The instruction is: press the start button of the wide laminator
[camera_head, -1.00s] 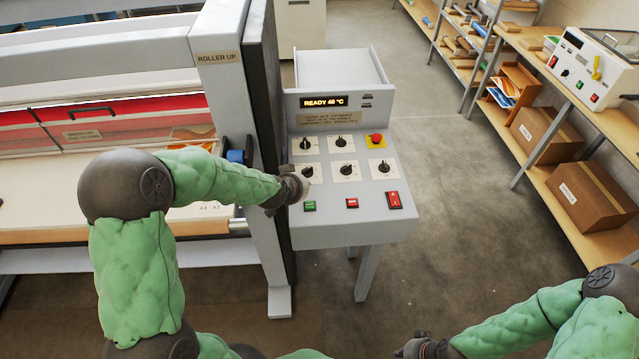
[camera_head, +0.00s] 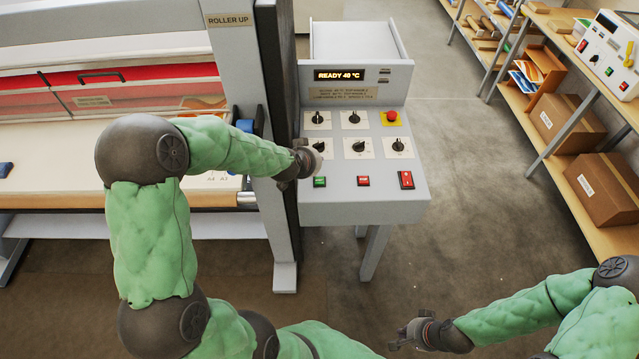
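The wide laminator (camera_head: 110,55) fills the left, with its control panel (camera_head: 410,208) on the right end. A small green button (camera_head: 320,181), probably the start button, sits at the panel's front left. A red button (camera_head: 363,181) is to its right. My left gripper (camera_head: 312,160) is over the panel's left edge, just behind the green button and near the lower-left knob; its fingers are too small to read, and I cannot tell whether it touches the panel. My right gripper (camera_head: 400,336) is low in front of the panel, over the floor, fingers apart and empty.
The panel also has several knobs, a red mushroom button (camera_head: 392,116), a red rocker switch (camera_head: 406,180) and a display (camera_head: 339,75) reading READY 40 °C. A grey post (camera_head: 250,90) stands left of it. A shelf with cartons (camera_head: 602,188) is at right; floor between is clear.

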